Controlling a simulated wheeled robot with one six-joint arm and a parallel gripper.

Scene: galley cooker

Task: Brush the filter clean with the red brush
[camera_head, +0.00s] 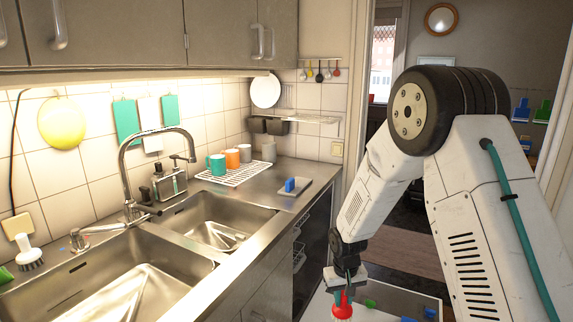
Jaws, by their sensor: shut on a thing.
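My gripper (344,283) is at the bottom centre of the head view, pointing down. It is shut on the red brush (342,307), whose red top shows just below the fingers. The lower end of the brush is cut off by the picture's edge. The brush is over a pale, open surface or tray (406,296) beside the counter. I cannot make out the filter for certain, nor whether the brush touches anything.
Two steel sinks (223,222) with a tall tap (127,165) fill the left counter. A white brush (30,258) stands at far left. Mugs (232,158) stand on a rack. A blue block (290,185) lies on a small tray. Green (370,303) and blue items lie near my gripper.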

